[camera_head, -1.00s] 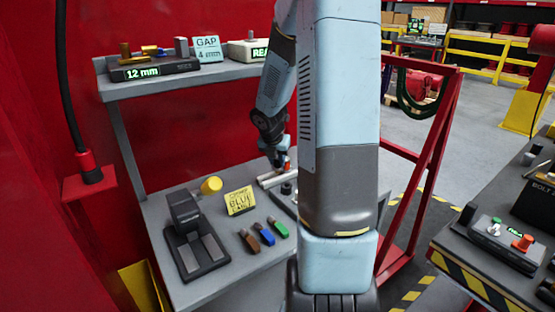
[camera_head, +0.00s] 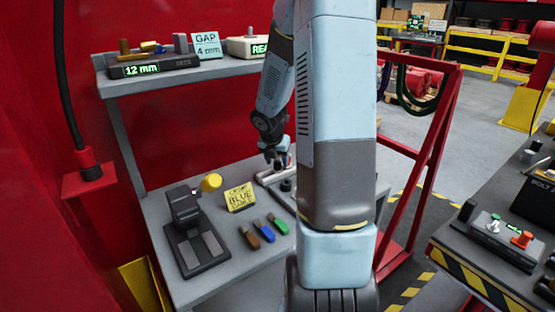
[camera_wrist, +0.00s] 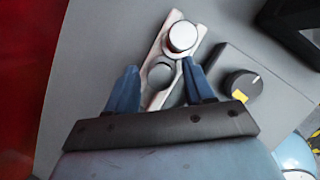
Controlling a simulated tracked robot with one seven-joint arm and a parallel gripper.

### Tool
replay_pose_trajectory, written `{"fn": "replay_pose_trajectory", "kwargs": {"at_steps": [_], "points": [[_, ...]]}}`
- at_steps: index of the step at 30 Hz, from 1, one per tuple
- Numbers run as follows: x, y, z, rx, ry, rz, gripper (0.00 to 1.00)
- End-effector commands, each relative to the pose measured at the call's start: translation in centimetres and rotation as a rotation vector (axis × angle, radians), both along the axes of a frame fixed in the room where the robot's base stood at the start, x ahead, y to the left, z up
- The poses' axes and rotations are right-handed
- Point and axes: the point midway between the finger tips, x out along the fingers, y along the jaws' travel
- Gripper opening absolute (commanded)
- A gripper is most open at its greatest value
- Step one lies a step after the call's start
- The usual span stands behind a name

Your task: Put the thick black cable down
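A thick black cable (camera_head: 60,75) hangs down the red wall at the left of the head view. Its lower end has a red collar and a black plug (camera_head: 91,169) at a red bracket (camera_head: 88,182). My gripper (camera_head: 279,160) is over the back of the grey bench, far to the right of this cable. In the wrist view my gripper (camera_wrist: 160,68) has its two blue fingers apart, with no cable seen between them. Beneath it lies a pale metal bar (camera_wrist: 155,98) with a white-topped cylinder (camera_wrist: 183,36) and a dark grey cylinder (camera_wrist: 161,73).
A black press-like tool (camera_head: 190,232), a yellow note (camera_head: 240,197) and brown (camera_head: 249,237), blue (camera_head: 264,231) and green (camera_head: 278,224) cable pieces lie on the bench. A grey box with a black knob (camera_wrist: 243,85) stands right of the fingers. A shelf (camera_head: 215,72) runs above.

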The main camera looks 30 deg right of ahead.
Motion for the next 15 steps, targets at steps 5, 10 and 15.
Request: {"fn": "replay_pose_trajectory", "kwargs": {"at_steps": [5,10,15], "points": [[0.1,0.0,0.1,-0.001,-0.002,0.001,0.52],[0.1,0.0,1.0,-0.003,-0.004,-0.001,0.52],[-0.3,0.5,3.2,-0.004,-0.007,-0.001,0.52]]}}
